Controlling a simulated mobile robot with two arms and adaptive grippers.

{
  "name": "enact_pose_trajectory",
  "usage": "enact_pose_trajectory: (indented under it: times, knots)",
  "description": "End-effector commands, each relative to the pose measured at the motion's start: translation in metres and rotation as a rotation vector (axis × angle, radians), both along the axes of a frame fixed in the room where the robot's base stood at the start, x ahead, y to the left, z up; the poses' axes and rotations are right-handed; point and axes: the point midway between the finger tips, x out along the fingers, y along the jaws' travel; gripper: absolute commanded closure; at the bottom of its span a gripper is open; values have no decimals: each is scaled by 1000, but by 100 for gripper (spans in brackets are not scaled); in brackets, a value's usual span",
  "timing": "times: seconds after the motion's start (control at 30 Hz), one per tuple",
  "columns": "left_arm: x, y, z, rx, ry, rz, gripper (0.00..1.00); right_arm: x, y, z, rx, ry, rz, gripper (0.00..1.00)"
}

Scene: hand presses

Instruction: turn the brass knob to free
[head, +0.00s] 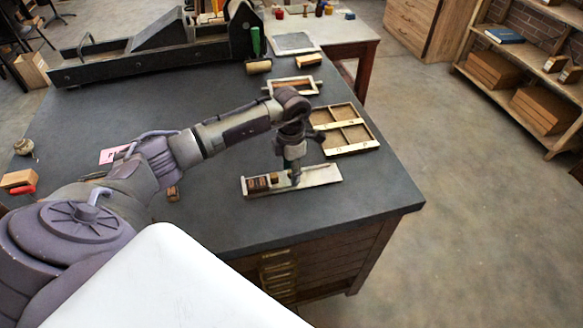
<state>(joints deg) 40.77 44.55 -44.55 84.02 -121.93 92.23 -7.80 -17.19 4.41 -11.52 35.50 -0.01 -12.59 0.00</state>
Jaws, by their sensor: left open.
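A pale metal tray like a composing stick (320,175) lies near the front right of the dark table. Dark blocks of type (257,184) sit in its left part. A small brass-coloured piece (274,179) shows just right of them; it is too small to tell whether it is the knob or how it is turned. My left gripper (295,174) points down over the middle of the tray, just right of that piece. It is open. Its fingertips are small and dark, and I cannot tell whether they touch anything. My right gripper is out of view.
A wooden divided case (345,147) lies close behind the tray on the right. A small frame (293,86), a roller (258,66) and a long dark press (150,62) stand farther back. The table's front right corner (400,200) is clear.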

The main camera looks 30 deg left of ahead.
Motion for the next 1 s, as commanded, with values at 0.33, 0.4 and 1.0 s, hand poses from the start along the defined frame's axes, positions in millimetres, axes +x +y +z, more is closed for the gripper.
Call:
enact_pose_trajectory:
  times: [0.33, 0.4, 1.0]
  knots:
    - [0, 0, 0, 0, 0, 0, 98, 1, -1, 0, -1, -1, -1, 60]
    - [0, 0, 0, 0, 0, 0, 100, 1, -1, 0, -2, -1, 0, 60]
    - [1, 1, 0, 1, -2, 210, 100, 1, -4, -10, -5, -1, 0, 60]
